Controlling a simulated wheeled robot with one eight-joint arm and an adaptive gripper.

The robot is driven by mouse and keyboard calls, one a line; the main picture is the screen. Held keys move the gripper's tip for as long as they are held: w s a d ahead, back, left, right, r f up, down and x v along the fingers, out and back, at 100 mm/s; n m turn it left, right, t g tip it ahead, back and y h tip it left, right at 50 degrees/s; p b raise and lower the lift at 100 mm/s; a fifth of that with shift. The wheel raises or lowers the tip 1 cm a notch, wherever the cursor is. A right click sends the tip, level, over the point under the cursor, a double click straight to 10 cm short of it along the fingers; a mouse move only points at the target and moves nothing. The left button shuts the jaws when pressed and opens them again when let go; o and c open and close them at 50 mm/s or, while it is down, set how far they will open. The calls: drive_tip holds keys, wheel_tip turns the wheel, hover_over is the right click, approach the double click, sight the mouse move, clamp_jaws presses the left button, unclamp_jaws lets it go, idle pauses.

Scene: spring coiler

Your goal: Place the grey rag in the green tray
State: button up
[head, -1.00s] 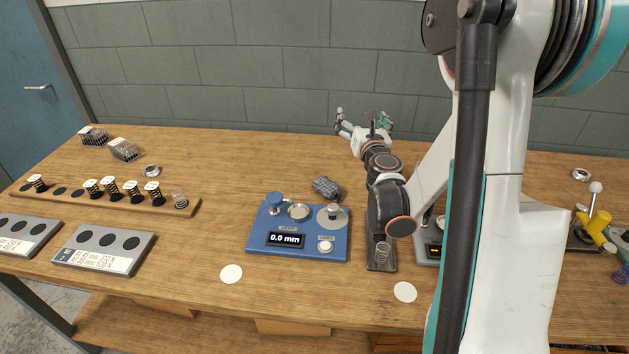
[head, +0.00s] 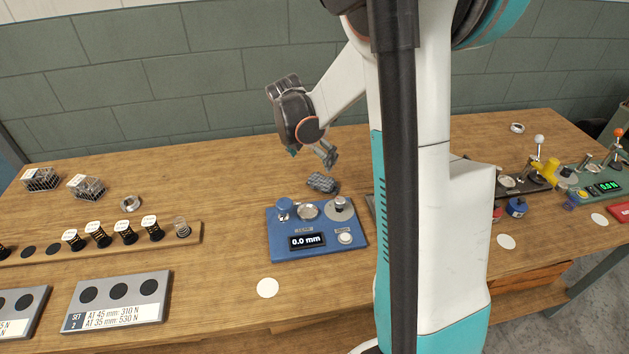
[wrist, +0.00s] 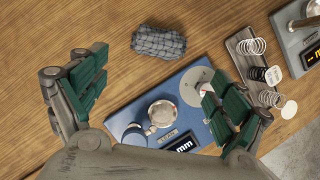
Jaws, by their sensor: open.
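The grey rag (head: 322,183) lies crumpled on the wooden bench, just behind the blue gauge box. It also shows in the wrist view (wrist: 158,41), ahead of my fingers and apart from them. My gripper (head: 326,155) is tilted downward above and slightly behind the rag. In the wrist view my gripper (wrist: 155,98) is open, its green-padded fingers spread wide with nothing held between them. I cannot make out a green tray in either view.
The blue gauge box (head: 318,232) stands close in front of the rag. A wooden rack with springs (head: 110,240) and wire baskets (head: 86,187) are at left. A green-based tester (head: 597,187) is at right. Bench between rack and gauge is mostly clear.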

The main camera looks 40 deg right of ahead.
sight(322, 176)
drive_tip(key=b+x, duration=0.2)
drive_tip(key=x, duration=0.6)
drive_tip(key=shift+d+f, duration=0.1)
drive_tip(key=shift+f, duration=0.2)
drive_tip(key=b+x, duration=0.1)
drive_tip(key=x, duration=0.1)
drive_tip(key=b+x, duration=0.1)
drive_tip(key=x, duration=0.2)
drive_tip(key=shift+w+d+b, duration=0.15)
drive_tip(key=shift+w+b, duration=0.1)
drive_tip(key=shift+b, duration=0.1)
drive_tip(key=shift+r, duration=0.1)
drive_tip(key=shift+c, duration=0.2)
drive_tip(key=c, duration=1)
drive_tip(key=shift+c, duration=0.2)
wheel_tip(322, 176, up, 20)
drive_tip(key=p, duration=0.6)
